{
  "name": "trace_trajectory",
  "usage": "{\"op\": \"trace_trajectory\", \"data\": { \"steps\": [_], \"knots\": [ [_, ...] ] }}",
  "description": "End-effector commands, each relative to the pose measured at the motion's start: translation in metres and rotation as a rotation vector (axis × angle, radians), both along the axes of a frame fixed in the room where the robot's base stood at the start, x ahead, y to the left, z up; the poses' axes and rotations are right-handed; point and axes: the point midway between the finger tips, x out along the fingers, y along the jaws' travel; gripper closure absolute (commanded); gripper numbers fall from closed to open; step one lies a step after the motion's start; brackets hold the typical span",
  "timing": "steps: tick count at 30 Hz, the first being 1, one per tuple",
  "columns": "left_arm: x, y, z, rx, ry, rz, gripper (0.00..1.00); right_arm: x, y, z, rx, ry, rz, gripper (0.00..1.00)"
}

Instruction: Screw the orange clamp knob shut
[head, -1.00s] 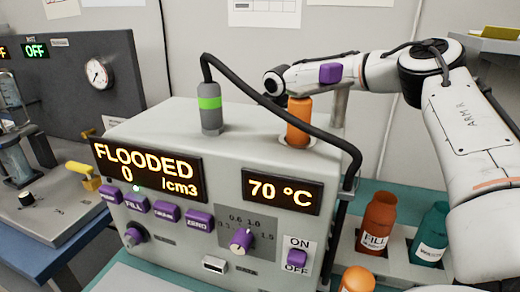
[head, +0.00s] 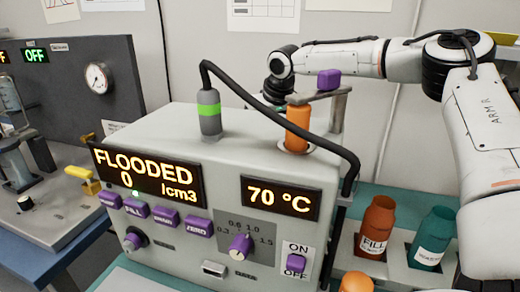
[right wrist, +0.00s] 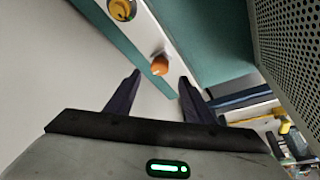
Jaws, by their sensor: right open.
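A small orange knob (right wrist: 160,66) shows in the right wrist view, on a pale strip beside a teal edge. I take it for the clamp knob; I cannot pick it out in the head view. My right gripper (right wrist: 158,84) is open and empty, with its dark fingers either side of the knob in the picture; I see no contact. In the head view my right arm reaches behind the grey machine (head: 220,150), and its fingertips are hidden there. My left gripper is not in view.
An orange bottle (head: 297,128) stands in the machine's top, near a purple knob (head: 328,79) on a bracket. A black hose (head: 270,118) arches over the machine. An orange-brown bottle (head: 376,225) and a teal bottle (head: 432,240) stand at right.

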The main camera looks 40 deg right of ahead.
Motion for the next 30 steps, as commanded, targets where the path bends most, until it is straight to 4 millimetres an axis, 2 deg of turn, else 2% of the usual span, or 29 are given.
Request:
{"op": "trace_trajectory", "data": {
  "steps": [1,3,9,27,30],
  "knots": [
    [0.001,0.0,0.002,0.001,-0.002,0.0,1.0,-0.003,0.001,0.011,0.001,-0.004,0.001,0.52],
    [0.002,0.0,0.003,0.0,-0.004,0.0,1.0,-0.008,0.002,0.022,0.001,-0.004,0.0,0.52],
    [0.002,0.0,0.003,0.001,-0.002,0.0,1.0,-0.015,0.004,0.038,0.0,0.0,0.0,0.52],
    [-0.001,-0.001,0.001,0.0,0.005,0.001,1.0,-0.016,0.004,0.04,0.0,0.0,0.0,0.52],
    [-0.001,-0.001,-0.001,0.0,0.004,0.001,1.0,-0.015,-0.001,0.045,0.002,-0.027,-0.002,0.52]
  ]
}}
